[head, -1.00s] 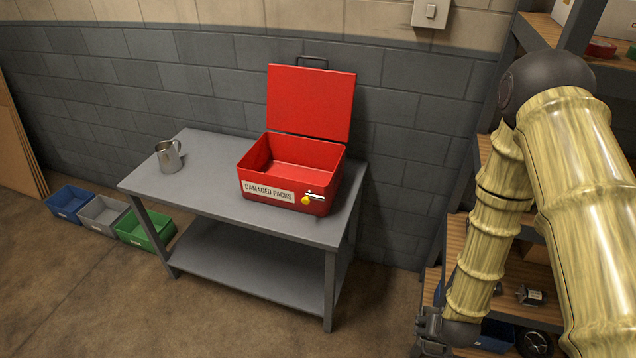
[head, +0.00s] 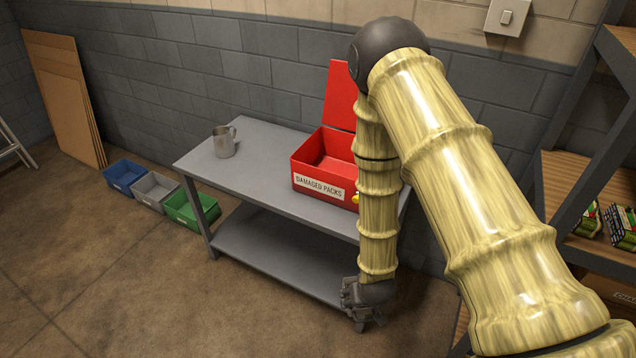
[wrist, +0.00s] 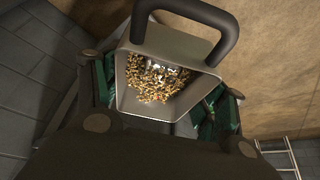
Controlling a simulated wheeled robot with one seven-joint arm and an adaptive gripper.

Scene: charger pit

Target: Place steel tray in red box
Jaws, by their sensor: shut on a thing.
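The red box (head: 309,168) stands on the grey table with its lid raised and its inside facing up. Its front label reads "DAMAGED PACKS". My arm hides its right part in the head view. My gripper (head: 362,308) hangs low in front of the table's right end, below the tabletop level in the picture. In the wrist view it is shut on a grey metal tray (wrist: 197,88) with a dark loop handle. Small brass-coloured pieces lie in this tray. I cannot make out the tray in the head view.
A metal mug (head: 224,142) stands on the left of the table (head: 250,178). Blue, grey and green bins (head: 190,210) sit on the floor to the left. A shelf (head: 585,180) stands at the right. Open floor lies in front of the table.

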